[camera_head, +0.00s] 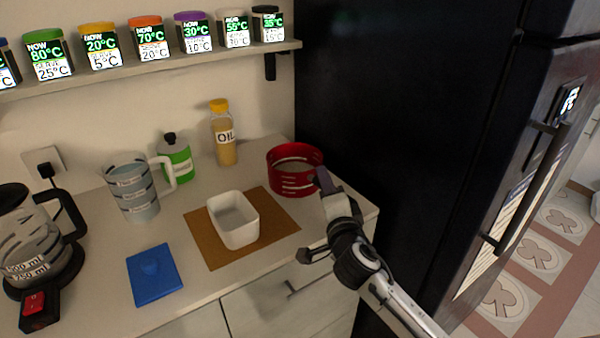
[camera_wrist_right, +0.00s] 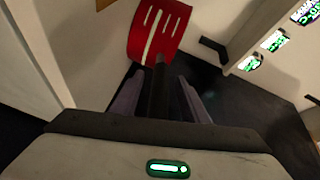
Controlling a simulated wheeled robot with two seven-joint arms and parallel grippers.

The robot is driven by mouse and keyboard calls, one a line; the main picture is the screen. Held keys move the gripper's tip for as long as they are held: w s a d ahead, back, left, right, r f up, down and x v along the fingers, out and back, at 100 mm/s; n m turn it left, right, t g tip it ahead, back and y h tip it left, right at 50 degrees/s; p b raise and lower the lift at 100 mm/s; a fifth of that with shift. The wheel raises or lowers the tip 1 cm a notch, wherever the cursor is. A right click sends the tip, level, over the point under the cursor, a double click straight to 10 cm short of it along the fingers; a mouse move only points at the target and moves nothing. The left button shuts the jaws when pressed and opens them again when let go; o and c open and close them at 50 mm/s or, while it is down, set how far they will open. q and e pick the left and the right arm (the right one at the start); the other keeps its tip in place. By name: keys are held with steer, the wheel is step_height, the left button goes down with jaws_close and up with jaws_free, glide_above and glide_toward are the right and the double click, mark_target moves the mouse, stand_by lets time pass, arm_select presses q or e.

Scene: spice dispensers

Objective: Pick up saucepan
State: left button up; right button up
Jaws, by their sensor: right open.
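The red saucepan (camera_head: 283,178) stands at the right end of the counter, near the black fridge, with white markings on its side. In the right wrist view the red saucepan (camera_wrist_right: 150,45) is at the top, and its dark handle points toward my gripper. My right gripper (camera_head: 325,182) is at the saucepan's right side and covers the handle in the head view. In the wrist view my right gripper (camera_wrist_right: 160,95) is open, with the handle between its two purple-grey fingers; contact cannot be told. My left gripper is not in view.
A white square bowl (camera_head: 235,228) sits on a brown mat (camera_head: 275,212) left of the saucepan. An oil bottle (camera_head: 224,140), measuring jug (camera_head: 133,192), green bottle (camera_head: 177,160), blue item (camera_head: 153,282) and kettle (camera_head: 35,245) stand further left. The black fridge (camera_head: 415,110) closes off the right side.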

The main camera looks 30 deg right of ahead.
steer(key=shift+c, duration=0.3)
jaws_close()
steer(key=shift+r, duration=0.15)
